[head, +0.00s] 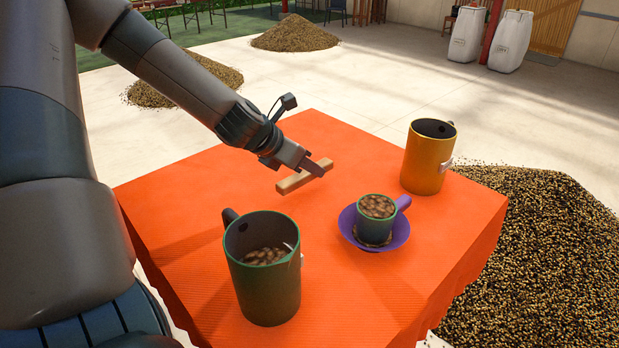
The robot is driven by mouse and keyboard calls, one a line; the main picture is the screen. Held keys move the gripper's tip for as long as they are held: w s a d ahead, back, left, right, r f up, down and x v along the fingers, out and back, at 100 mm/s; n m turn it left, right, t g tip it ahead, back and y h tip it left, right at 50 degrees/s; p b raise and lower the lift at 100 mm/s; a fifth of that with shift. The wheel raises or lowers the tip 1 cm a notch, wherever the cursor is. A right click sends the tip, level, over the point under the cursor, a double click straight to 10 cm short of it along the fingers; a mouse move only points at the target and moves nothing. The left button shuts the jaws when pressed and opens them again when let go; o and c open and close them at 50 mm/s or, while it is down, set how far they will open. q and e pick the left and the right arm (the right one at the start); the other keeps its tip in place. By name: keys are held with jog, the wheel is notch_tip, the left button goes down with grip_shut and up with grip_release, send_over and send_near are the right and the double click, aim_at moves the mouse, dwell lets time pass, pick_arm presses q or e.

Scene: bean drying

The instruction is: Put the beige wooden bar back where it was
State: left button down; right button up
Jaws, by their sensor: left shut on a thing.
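The beige wooden bar (293,182) shows in the head view over the back middle part of the orange-covered table (200,235). My left gripper (318,167) comes in from the upper left and is shut on the bar, near its right part. The fingers hide a part of the bar. I cannot tell for sure whether the bar touches the cloth or is held just above it. My right gripper is not in view.
A dark green mug (266,290) with beans stands at the front left. A small green cup (375,228) full of beans stands on a purple saucer (348,228). A yellow mug (427,160) stands at the right. The left part of the cloth is clear. Bean heaps (545,255) lie on the floor.

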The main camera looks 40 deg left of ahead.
aim_at(310, 179)
pick_arm(q)
jog(key=shift+f+p, duration=0.55)
jog(key=shift+f, duration=1.45)
jog(key=shift+f, duration=0.2)
jog(key=c, duration=1.5)
grip_release()
jog(key=shift+r, duration=0.1)
jog(key=shift+r, duration=0.2)
jog(key=shift+b+v, duration=0.55)
jog(key=shift+v, duration=5.45)
